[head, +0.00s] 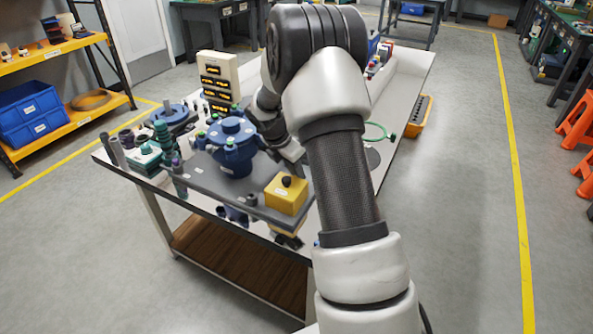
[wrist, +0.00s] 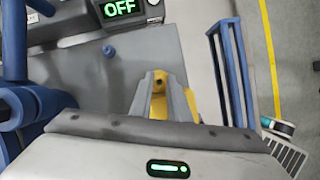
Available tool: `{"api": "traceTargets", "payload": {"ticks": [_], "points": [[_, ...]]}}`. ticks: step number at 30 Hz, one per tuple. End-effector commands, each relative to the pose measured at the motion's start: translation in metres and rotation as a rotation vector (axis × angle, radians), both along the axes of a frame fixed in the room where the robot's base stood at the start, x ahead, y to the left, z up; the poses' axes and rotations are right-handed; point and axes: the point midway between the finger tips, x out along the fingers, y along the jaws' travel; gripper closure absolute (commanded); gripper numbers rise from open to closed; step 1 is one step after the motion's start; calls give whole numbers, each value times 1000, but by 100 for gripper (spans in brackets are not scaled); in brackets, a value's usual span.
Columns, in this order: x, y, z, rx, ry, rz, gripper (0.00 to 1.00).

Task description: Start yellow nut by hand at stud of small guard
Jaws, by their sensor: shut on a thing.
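In the wrist view my gripper (wrist: 160,76) points down over a grey surface, its two fingers close together. A yellow piece with a dark middle (wrist: 159,79) shows between the fingertips; it looks like the yellow nut. More yellow shows beside and behind the fingers, and I cannot tell whether it is the same piece. A blue barred frame (wrist: 232,75) stands right of the fingers, apart from them; I cannot tell whether it is the small guard. No stud can be made out. In the head view my arm hides the fingers and the area around them.
In the head view a blue flanged vessel (head: 232,148) stands on a dark plate, with a yellow block with a black knob (head: 286,194) at its near right corner. A cream panel (head: 217,80) stands behind. A box reading OFF (wrist: 121,10) shows in the wrist view.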

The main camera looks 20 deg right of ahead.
Motion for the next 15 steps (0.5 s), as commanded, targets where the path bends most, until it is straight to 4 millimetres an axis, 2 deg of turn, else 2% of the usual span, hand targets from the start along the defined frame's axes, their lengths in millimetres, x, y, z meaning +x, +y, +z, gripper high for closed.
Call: {"api": "traceTargets", "payload": {"ticks": [6, 15], "points": [[0, 0, 0, 0, 1, -21, 100], [2, 2, 0, 2, 1, -255, 100]]}}
